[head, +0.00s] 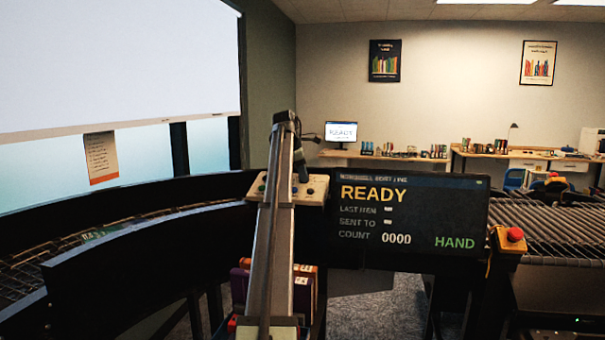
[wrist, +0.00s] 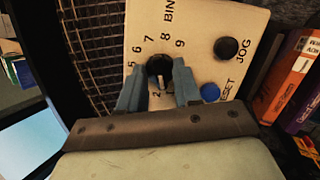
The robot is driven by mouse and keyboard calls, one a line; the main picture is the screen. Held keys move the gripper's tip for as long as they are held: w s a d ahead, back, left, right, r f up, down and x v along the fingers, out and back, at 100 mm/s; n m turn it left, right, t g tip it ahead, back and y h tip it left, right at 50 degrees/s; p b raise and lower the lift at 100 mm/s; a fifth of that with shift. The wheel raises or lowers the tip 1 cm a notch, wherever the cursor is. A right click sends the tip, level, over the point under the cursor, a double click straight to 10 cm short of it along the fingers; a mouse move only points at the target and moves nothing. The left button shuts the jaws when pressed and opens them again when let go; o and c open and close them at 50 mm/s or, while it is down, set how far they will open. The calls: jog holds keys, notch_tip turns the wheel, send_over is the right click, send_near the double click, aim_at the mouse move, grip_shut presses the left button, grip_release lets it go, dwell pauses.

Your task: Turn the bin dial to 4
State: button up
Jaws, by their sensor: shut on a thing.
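The bin dial (wrist: 158,65) is a round black knob with a pale pointer mark on a cream panel (wrist: 200,22) in the wrist view. My gripper (wrist: 160,78) is shut on the dial, one grey-blue finger on each side. The pale mark points down toward the 1 and 2. Digits 5 to 9 show around the upper side; 3 and 4 are hidden, seemingly behind the left finger. In the head view the panel (head: 316,190) is partly covered by my arm, and the dial cannot be made out.
A black JOG button (wrist: 227,48) and a blue RESET button (wrist: 210,92) sit right of the dial. The display (head: 410,215) reads READY, count 0000, HAND. A red stop button (head: 515,235) and rollers (head: 560,225) are at the right. Books (wrist: 290,75) stand beside the panel.

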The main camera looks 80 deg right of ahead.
jog(key=m+y, duration=0.1)
jog(key=m, duration=0.3)
jog(key=shift+d+m, duration=0.1)
jog(key=shift+m, duration=0.2)
jog(key=m, duration=0.3)
jog(key=shift+m+y, duration=0.3)
jog(key=m, duration=0.3)
jog(key=shift+t+y, duration=0.3)
jog(key=shift+m+t+y, duration=0.3)
jog(key=shift+m, duration=1.7)
jog(key=o, duration=0.7)
jog(key=shift+c, duration=0.2)
